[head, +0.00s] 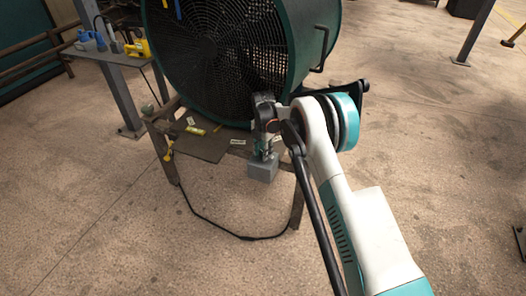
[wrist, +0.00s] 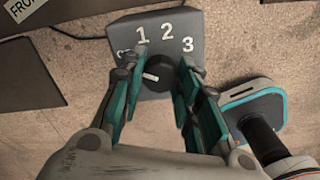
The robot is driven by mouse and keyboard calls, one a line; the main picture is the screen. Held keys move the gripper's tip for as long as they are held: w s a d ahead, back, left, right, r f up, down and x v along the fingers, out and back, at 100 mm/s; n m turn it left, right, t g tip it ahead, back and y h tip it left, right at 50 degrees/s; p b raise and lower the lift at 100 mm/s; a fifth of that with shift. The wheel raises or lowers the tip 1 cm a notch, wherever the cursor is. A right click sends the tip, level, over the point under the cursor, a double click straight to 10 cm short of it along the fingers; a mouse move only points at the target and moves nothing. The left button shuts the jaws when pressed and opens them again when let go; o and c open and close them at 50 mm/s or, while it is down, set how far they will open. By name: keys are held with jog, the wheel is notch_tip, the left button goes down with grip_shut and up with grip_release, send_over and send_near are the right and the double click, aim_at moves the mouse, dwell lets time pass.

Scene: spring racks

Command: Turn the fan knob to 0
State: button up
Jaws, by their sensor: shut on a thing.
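The fan knob (wrist: 157,68) is a dark round dial on a grey control box (wrist: 205,23), with a short white mark on its left side. The digits 1, 2 and 3 are clear along the box's top; a partly hidden digit shows at the left, by my left finger. My gripper (wrist: 160,76) has one teal finger on each side of the knob and is shut on it. In the head view my gripper (head: 264,148) points down onto the grey box (head: 262,170), and the knob is hidden there.
A large green drum fan (head: 290,55) stands behind the box on a metal stand (head: 165,152). A black cable (head: 205,216) loops down from the stand over the floor. A shelf (head: 118,57) with tools is at the upper left. Open floor lies to the right.

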dwell(0.3)
jog(key=o, duration=1.1)
notch_tip(320, 180, up, 12)
